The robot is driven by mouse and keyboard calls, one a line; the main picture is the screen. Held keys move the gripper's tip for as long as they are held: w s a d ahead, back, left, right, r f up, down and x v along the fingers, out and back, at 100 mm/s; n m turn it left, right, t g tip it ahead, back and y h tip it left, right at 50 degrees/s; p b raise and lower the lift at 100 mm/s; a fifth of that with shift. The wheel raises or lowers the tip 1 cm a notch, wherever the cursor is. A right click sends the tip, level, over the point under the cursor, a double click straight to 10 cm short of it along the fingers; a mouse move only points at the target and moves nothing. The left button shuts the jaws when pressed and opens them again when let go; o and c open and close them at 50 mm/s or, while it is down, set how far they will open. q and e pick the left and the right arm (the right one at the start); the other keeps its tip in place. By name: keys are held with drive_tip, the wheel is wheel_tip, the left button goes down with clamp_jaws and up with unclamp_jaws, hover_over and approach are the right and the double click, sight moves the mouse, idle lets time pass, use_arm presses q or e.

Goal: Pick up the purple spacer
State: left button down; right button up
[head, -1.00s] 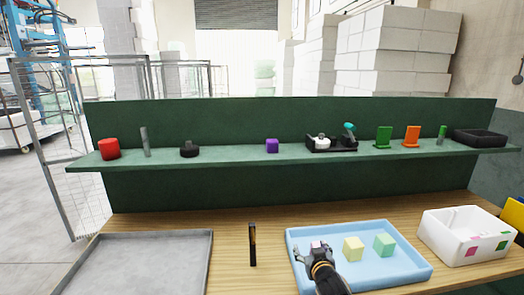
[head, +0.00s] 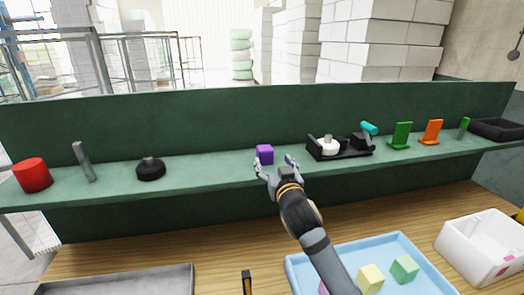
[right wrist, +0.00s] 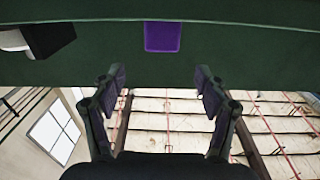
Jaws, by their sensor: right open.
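The purple spacer (head: 265,154) is a small cube standing on the green shelf (head: 215,174). It also shows in the right wrist view (right wrist: 162,37), at the top, centred between the fingers and beyond their tips. My right gripper (head: 277,168) is open and empty, just in front of the spacer at the shelf's front edge. In the right wrist view the right gripper (right wrist: 162,80) has its two fingers wide apart with nothing between them. My left gripper is not in view.
Left of the spacer stand a black knob (head: 151,170), a grey rod (head: 84,162) and a red cylinder (head: 32,175). To its right is a black fixture (head: 352,152). Below are a blue tray (head: 300,275) with foam cubes, a grey tray (head: 120,280) and a white bin (head: 470,262).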

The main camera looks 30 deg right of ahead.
sight(265, 147)
drive_tip(key=p+x, duration=0.1)
drive_tip(key=x, duration=0.2)
drive_tip(key=shift+w+r, duration=0.1)
drive_tip(key=shift+r, duration=0.05)
drive_tip(key=shift+w+d+f, duration=0.15)
drive_tip(key=shift+w+f, duration=0.1)
drive_tip(key=shift+w, duration=0.25)
drive_tip(key=shift+w+d+f, duration=0.1)
drive_tip(key=shift+w+f, duration=0.15)
drive_tip(key=shift+w, duration=0.3)
drive_tip(key=shift+w+r+p, duration=0.55)
drive_tip(key=shift+p, duration=0.4)
drive_tip(key=p+x, duration=0.1)
drive_tip(key=x, duration=0.2)
drive_tip(key=shift+w+f+p, duration=0.2)
drive_tip(key=shift+p, duration=0.1)
drive_tip(key=shift+w+d+f, duration=0.1)
drive_tip(key=shift+w+f, duration=0.05)
drive_tip(key=shift+f, duration=0.05)
drive_tip(key=shift+s+r, duration=0.1)
drive_tip(key=shift+s, duration=0.1)
drive_tip(key=c, duration=0.5)
drive_tip(key=shift+w, duration=0.1)
drive_tip(key=c, duration=0.8)
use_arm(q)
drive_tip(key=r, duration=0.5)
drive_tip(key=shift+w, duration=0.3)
